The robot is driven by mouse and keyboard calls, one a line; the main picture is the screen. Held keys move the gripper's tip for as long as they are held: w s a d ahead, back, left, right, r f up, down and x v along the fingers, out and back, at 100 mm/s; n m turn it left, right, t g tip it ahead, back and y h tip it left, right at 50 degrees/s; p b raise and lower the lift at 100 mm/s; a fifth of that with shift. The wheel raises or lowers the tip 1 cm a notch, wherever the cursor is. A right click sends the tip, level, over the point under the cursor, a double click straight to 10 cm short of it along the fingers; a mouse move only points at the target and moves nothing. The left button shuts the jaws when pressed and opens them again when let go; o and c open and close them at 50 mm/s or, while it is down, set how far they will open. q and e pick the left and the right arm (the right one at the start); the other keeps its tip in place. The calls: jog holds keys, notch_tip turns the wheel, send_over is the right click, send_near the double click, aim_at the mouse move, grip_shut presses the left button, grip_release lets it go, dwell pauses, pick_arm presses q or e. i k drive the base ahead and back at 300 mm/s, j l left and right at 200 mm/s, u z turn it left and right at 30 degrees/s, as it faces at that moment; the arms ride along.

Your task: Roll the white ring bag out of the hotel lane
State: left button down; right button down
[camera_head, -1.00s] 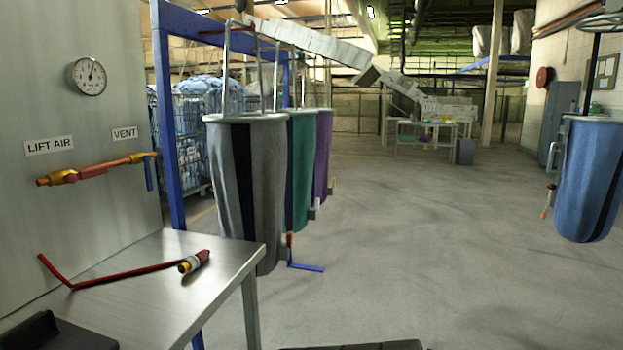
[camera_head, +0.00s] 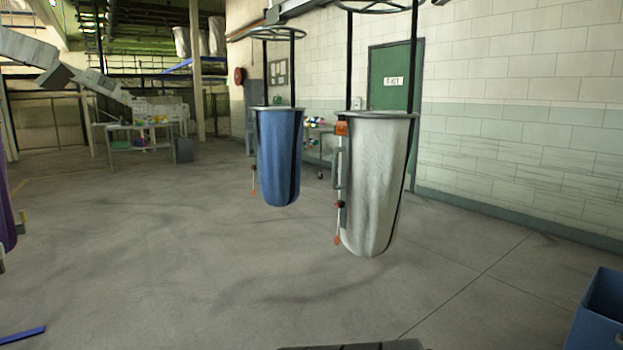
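The white ring bag (camera_head: 372,190) hangs upright right of centre, clear of the floor, from a black hanger under a ring-shaped wheel (camera_head: 377,6). A grey handle and an orange-tipped part run down its left side. A blue ring bag (camera_head: 278,160) hangs the same way behind it to the left. A gap shows between the two bags. Neither of my grippers is in view.
A purple bag (camera_head: 6,215) and a blue bar (camera_head: 22,336) show at the left edge. A blue bin (camera_head: 603,312) stands at the lower right. A green exit door (camera_head: 395,75) is behind the white bag. The middle floor is clear.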

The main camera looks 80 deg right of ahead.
aim_at(375, 153)
jog(key=z, duration=2.9)
jog(key=i, duration=0.8)
jog(key=z, duration=0.05)
